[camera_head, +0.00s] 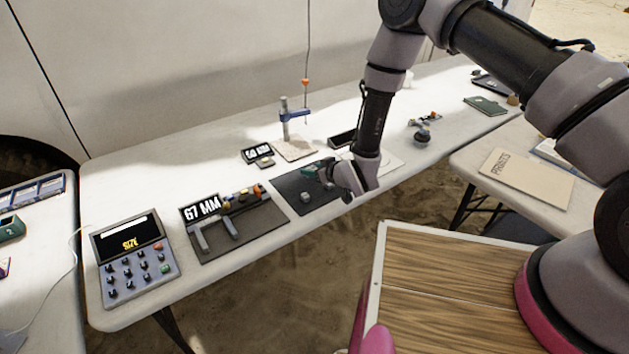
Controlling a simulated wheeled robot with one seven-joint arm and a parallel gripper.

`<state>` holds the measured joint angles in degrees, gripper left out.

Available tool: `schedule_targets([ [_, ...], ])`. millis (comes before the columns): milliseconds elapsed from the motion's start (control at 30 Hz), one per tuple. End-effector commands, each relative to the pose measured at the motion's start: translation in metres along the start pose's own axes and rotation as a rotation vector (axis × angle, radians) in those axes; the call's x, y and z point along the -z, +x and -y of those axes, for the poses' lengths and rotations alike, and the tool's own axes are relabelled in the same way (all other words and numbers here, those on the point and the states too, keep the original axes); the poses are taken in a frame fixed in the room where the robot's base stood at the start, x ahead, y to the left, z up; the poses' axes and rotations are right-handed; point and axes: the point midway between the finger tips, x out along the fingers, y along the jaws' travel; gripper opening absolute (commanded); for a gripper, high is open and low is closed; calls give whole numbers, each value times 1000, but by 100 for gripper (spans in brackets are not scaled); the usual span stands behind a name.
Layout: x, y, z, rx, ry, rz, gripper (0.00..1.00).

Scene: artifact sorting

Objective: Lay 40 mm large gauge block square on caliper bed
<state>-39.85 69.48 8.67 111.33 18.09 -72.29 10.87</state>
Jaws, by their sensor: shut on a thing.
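The caliper (230,227) lies on a dark grey bed plate (262,222) at the front of the white table, with its jaws pointing to the near side. Its display (202,208) reads 67 MM. My gripper (347,196) is at the table's front edge, right of the caliper, beside a dark mat (290,187). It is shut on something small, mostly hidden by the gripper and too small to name. A small grey block (306,197) lies on the mat, left of my gripper. I cannot tell which piece is the 40 mm block.
A keypad unit (136,262) showing SIZE stands at the table's left end. A blue-armed stand (289,118) and a small display (257,153) are behind the mat. A small device (422,135) stands right of my arm. A side table with a folder (527,178) is at right.

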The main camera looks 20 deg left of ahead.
Motion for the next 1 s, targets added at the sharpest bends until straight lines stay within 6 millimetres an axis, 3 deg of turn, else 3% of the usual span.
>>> schedule_targets([
  [300, -36, 19, 0, -1, -1, 2, 0],
  [667, -39, 21, -1, -1, 0, 1, 0],
  [700, -40, 21, -1, -1, 0, 1, 53],
  [767, -39, 21, -1, -1, 0, 1, 76],
  [1000, -39, 21, -1, -1, 0, 1, 79],
])
